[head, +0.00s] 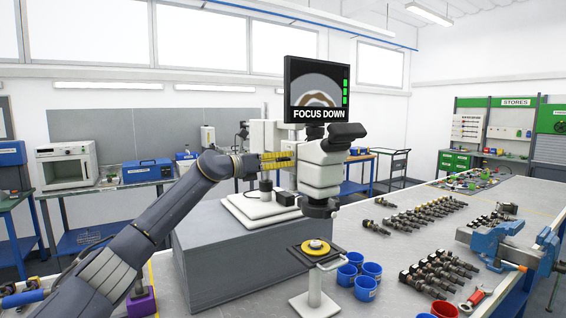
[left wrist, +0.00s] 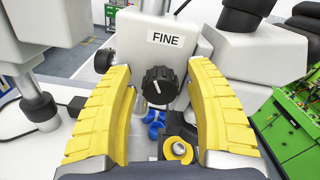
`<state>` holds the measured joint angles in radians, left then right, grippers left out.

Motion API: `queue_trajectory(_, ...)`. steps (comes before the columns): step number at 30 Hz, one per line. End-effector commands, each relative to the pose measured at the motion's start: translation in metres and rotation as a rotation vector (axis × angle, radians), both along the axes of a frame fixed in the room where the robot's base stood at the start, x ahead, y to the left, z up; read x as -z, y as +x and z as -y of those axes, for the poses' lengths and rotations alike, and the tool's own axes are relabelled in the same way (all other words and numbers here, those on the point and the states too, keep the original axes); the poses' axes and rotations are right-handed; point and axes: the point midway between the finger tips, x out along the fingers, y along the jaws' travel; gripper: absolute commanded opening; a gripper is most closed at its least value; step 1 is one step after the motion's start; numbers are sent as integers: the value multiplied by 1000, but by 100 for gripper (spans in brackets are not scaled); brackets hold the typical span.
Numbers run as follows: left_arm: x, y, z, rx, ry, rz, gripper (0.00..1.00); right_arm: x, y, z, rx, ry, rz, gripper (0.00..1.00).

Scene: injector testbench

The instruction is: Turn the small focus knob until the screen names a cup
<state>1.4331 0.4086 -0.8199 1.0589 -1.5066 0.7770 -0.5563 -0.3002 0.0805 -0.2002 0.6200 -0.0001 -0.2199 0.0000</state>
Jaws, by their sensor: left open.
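The screen (head: 316,84) on top of the white microscope (head: 320,172) reads "FOCUS DOWN" under a grey and brown curved picture, with green bars at its right side. The small black focus knob (left wrist: 160,86) sits below a "FINE" label (left wrist: 165,39) in the left wrist view, its white mark pointing roughly up. My left gripper (head: 278,160) is at the microscope's left side, its yellow fingers open. In the left wrist view the fingers (left wrist: 158,74) stand on either side of the knob, with visible gaps. In the head view the knob is not discernible.
A yellow round part (head: 316,246) rests on a small stand in front of the microscope. Blue cups (head: 372,270) and a red cup (head: 445,309) stand on the bench. Rows of injectors (head: 435,273) and a blue vise (head: 510,246) lie to the right. A grey block (head: 215,262) supports the microscope.

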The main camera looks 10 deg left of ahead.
Motion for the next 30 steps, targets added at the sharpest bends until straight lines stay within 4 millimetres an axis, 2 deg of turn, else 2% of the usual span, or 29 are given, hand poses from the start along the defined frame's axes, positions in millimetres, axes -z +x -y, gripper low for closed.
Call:
queue_trajectory(12,0,1,2,0,0,0,52,0,0,0,0,0,0,0)
queue_trajectory(25,0,1,2,0,0,0,2,0,0,0,0,0,0,0)
queue_trajectory(26,0,1,2,0,0,0,0,0,0,0,0,0,0,0)
queue_trajectory(30,-1,1,2,0,-2,-1,0,0,0,0,0,0,0,0)
